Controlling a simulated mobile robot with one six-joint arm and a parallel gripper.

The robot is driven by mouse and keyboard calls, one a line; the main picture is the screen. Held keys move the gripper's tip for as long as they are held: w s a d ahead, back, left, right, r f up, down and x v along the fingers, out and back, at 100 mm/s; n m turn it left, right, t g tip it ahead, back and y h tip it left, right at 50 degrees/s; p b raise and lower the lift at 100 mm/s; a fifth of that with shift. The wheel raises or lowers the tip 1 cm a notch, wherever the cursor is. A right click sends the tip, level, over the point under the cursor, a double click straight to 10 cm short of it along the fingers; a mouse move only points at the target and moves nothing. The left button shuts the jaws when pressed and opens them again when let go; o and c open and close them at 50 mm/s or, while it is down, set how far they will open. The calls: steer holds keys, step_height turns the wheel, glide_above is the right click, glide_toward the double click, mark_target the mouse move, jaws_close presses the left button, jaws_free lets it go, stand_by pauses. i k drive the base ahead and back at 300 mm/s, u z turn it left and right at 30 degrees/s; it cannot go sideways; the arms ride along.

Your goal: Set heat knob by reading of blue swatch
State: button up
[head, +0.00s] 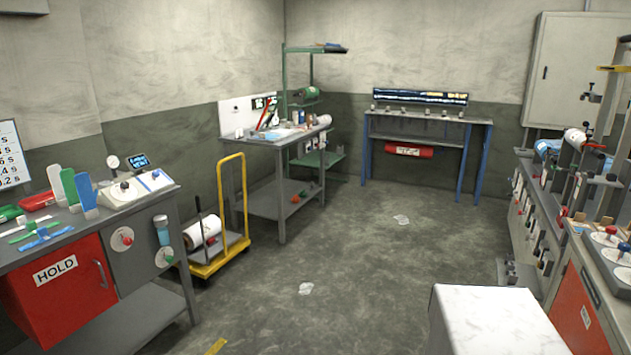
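A workbench stands at the left of the head view. A blue upright strip (87,195) stands on it beside a green one (69,187) and a white one (55,183); the blue one may be the blue swatch. Flat blue pieces (45,238) also lie near the bench front. A pale console (138,189) carries a dark knob (124,187), a round gauge (113,162) and a small lit display (138,161). No label tells which is the heat knob. My gripper is not in view.
A yellow cart (222,255) with a white roll stands past the left bench. A red HOLD door (60,285) fronts that bench. A white-topped block (490,320) is close at lower right. Crowded benches line the right. The middle floor is open, with small white scraps (305,289).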

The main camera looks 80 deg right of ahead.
mark_target(610, 230)
steer(key=u, duration=0.95)
steer(key=k, duration=0.15)
steer(key=z, duration=2.85)
steer(key=k, duration=0.15)
steer(key=z, duration=1.35)
steer(key=i, duration=1.75)
steer(key=z, duration=0.05)
